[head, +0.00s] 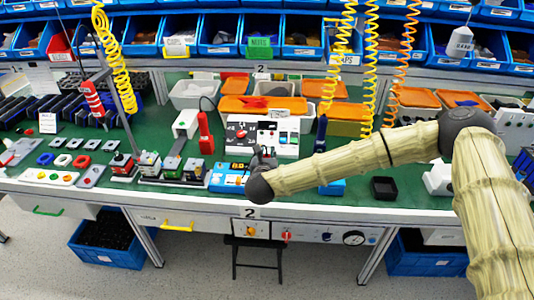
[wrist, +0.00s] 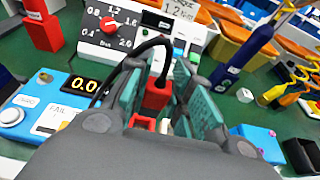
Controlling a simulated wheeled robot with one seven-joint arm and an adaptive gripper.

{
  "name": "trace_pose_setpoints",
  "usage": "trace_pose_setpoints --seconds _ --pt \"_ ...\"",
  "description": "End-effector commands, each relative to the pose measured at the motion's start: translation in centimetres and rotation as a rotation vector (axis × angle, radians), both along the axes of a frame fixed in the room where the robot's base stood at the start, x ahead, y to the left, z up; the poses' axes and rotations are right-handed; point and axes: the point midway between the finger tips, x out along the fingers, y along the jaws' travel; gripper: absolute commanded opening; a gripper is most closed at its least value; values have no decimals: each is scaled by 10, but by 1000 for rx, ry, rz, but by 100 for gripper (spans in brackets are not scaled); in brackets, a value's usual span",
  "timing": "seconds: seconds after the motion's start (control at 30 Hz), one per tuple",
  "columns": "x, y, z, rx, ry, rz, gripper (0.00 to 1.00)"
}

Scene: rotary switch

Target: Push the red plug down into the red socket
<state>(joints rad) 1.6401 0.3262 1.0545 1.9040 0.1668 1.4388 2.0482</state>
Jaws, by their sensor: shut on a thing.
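My gripper (wrist: 160,85) has teal-lined fingers and is shut on the red plug (wrist: 157,97), from which a black cable loops up and to the left. A small red block (wrist: 142,122), which looks like the red socket, shows just below the plug in the wrist view, with a pale piece (wrist: 165,125) beside it. I cannot tell whether plug and socket touch. In the head view my gripper (head: 263,160) is small and dark over the blue tester (head: 228,178) near the bench's front, and my wrist hides the plug and socket.
A white panel with a red rotary knob (wrist: 108,24) stands behind; it also shows in the head view (head: 240,133). The tester's display (wrist: 82,85) reads 0.0. A dark blue screwdriver (wrist: 250,50) hangs to the right. A black tray (head: 383,188) sits farther right.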

Motion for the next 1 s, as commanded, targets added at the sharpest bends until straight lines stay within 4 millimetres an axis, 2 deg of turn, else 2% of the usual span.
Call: trace_pose_setpoints --seconds 0.2,0.87,1.0 --pt "8 0 1 -6 -1 -1 0" --pt "9 0 -2 -5 -1 -4 0" --pt "9 0 -12 -6 -1 -3 0"
